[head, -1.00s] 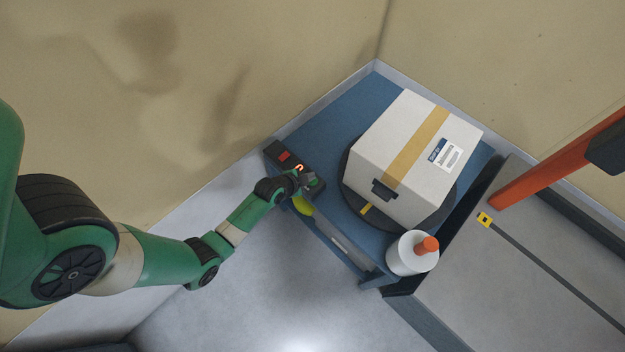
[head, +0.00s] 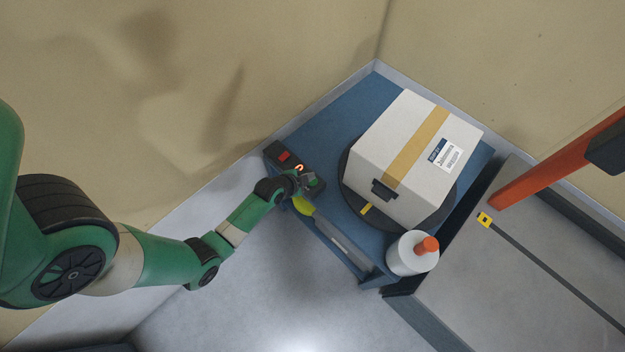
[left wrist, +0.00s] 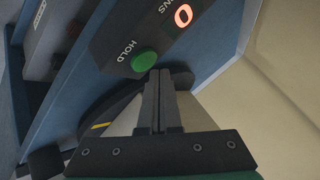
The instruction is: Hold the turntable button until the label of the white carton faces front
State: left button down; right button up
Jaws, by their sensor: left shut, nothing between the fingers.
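The white carton (head: 393,135) sits on the dark round turntable (head: 350,192) on a blue stand. Tan tape runs across it. Its white and blue label (head: 444,155) shows near its right edge, and a black handle slot on its lower-left side. My left gripper (head: 307,180) is at the dark control box (head: 273,151). In the left wrist view its fingers (left wrist: 158,75) are shut together and empty, with tips beside the lower edge of the green HOLD button (left wrist: 145,62). I cannot tell whether they touch it. An orange-red ring (left wrist: 183,15) glows on the box. My right gripper is not in view.
A white bottle with an orange cap (head: 427,245) stands at the stand's front corner. A yellow-green item (head: 303,205) lies at the stand's near edge. A grey surface (head: 500,280) with an orange beam (head: 560,160) above it is at the right. Walls close off the back.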

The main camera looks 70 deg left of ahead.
pick_arm(q)
jog(key=shift+f, duration=0.1)
dwell(0.3)
jog(key=shift+f+b, duration=0.3)
jog(key=shift+f, duration=0.05)
jog(key=shift+f+b, duration=0.35)
jog(key=shift+f, duration=0.1)
dwell(3.4)
dwell(0.6)
jog(key=shift+r+p, duration=0.85)
notch_tip(320, 180, up, 5)
jog(key=p, duration=0.5)
jog(key=shift+r, duration=0.1)
dwell(0.8)
